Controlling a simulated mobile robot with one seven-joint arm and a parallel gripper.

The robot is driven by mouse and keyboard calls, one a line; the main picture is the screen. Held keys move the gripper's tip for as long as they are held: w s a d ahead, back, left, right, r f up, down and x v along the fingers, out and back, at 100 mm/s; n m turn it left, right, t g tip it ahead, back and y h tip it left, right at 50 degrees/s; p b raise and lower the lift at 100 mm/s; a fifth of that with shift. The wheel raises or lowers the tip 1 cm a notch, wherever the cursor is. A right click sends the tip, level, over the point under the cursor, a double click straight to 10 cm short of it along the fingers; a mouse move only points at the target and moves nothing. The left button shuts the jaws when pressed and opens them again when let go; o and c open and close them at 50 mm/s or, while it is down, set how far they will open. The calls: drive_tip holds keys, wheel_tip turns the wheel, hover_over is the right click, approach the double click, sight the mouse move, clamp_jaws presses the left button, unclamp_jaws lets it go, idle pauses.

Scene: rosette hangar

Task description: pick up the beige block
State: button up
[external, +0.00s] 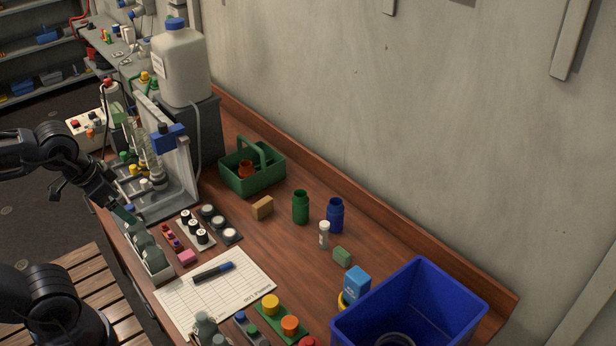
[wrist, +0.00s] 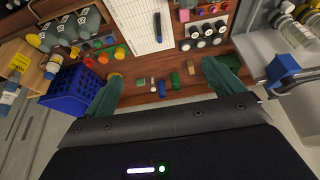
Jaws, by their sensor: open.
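The beige block (external: 262,207) lies on the wooden bench, just in front of the green carry basket and left of the green jar. In the wrist view the beige block (wrist: 190,68) looks small and far off, between the two fingers but nearer the right one. My gripper (external: 124,212) is at the left of the external view, by the bench's left edge and the rack of grey-green bottles, well apart from the block. In the wrist view my gripper (wrist: 164,84) has its two teal fingers spread wide, with nothing held between them.
The green basket (external: 252,176) stands behind the block. A green jar (external: 300,207), a blue jar (external: 335,215) and a white-capped vial (external: 324,236) stand to its right. Black-and-white jars (external: 195,227) and a sheet (external: 214,291) lie on the left. A blue bin (external: 447,283) is at the front right.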

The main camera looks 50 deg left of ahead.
drive_tip(key=m+g, duration=0.5)
drive_tip(key=m, duration=1.2)
hover_over(262, 202)
wheel_tip(262, 202, down, 23)
wheel_tip(262, 202, down, 10)
drive_tip(key=shift+d+f, duration=0.1)
drive_tip(key=c, duration=1.1)
drive_tip(key=shift+o, duration=0.2)
drive_tip(key=shift+r, duration=0.2)
